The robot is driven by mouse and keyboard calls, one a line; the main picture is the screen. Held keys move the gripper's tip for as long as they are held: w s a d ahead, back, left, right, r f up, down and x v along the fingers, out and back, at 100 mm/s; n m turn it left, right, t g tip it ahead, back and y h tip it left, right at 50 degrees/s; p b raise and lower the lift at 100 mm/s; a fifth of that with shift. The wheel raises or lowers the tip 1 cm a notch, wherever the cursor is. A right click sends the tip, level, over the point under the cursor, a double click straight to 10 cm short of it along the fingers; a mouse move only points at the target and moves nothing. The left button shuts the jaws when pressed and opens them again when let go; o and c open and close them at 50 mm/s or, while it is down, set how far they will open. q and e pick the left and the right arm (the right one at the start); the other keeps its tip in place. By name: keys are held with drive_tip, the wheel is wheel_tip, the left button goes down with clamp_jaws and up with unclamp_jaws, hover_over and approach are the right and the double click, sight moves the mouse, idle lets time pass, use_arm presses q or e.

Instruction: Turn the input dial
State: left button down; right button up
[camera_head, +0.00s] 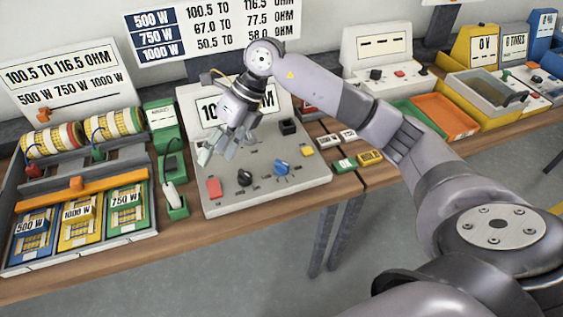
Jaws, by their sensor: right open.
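A grey control panel (310,185) stands on the wooden table. It carries a black dial (245,177), a blue dial (282,167), a red button (214,187), a yellow button (307,151) and a black block-like control (288,126). The small labels are too blurred to tell which dial is the input one. My right gripper (216,150) is open and empty above the panel's left part, up and left of the black dial. It looks apart from both dials. My arm and gripper partly hide the panel's display. My left gripper is not in view.
Left of the panel are a green holder with a white probe (170,190) and a tray (100,246) with several wattage-marked pieces. Small yellow and green blocks (369,157) lie to the right. Orange (444,115) and yellow bins stand farther right. The table's front edge is clear.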

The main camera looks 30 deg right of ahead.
sight(282, 162)
drive_tip(key=d+r+m+h, duration=0.25)
drive_tip(key=d+h, duration=0.45)
drive_tip(key=d, duration=1)
drive_tip(key=shift+g, duration=0.4)
drive_tip(key=f+p, duration=0.1)
drive_tip(key=f, duration=0.4)
drive_tip(key=f+p, duration=0.1)
drive_tip(key=f, duration=1)
drive_tip(key=shift+s+a+f+p, duration=0.2)
drive_tip(key=shift+a+f+p, duration=0.1)
drive_tip(key=shift+a+p, duration=0.1)
drive_tip(key=shift+c, duration=0.3)
drive_tip(key=c, duration=1.1)
